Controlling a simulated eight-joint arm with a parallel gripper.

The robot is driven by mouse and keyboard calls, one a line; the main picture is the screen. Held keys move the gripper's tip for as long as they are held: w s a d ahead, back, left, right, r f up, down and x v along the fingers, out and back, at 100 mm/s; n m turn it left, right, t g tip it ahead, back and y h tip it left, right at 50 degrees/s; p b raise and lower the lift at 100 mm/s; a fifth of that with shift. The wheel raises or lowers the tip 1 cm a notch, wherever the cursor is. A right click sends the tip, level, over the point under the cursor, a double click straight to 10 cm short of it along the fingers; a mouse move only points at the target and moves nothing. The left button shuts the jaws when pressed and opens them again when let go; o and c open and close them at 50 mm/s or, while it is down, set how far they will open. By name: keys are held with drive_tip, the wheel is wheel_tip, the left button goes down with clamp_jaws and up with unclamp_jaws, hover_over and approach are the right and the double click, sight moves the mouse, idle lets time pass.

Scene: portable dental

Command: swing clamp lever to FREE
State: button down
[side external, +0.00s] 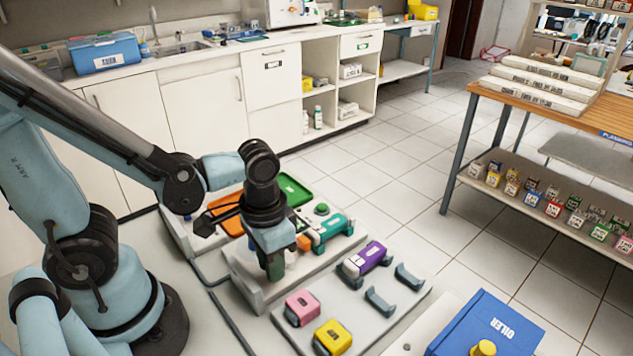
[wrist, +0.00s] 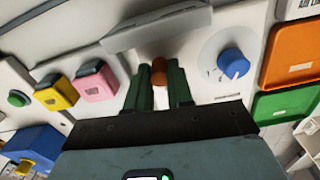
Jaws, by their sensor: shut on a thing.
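My gripper (side external: 273,266) points down over the pale fixture block (side external: 243,272) in the side external view. In the wrist view, the two green fingers of my gripper (wrist: 160,74) stand on either side of an orange-brown knob (wrist: 159,71), which looks like the end of the clamp lever, and are shut on it. A pale grey bar (wrist: 155,28) lies just beyond the fingertips. The lever's shaft and any FREE marking are hidden or too small to read. The side external view does not show the knob clearly, as the gripper covers it.
A blue dial knob (wrist: 233,63) stands right of the fingers. Pink (side external: 302,307) and yellow (side external: 332,338) blocks, a purple piece (side external: 367,259) and a teal piece (side external: 328,231) stand close by. A blue oiler box (side external: 488,325) is at front right. Orange (wrist: 293,55) and green (wrist: 285,105) trays lie beyond.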

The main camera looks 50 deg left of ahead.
sight(283, 283)
drive_tip(key=n, duration=0.1)
drive_tip(key=d+n, duration=0.1)
drive_tip(key=n, duration=0.3)
drive_tip(key=shift+w+d, duration=0.4)
drive_tip(key=shift+n, duration=0.4)
drive_tip(key=c, duration=1)
unclamp_jaws()
wheel_tip(283, 283, up, 12)
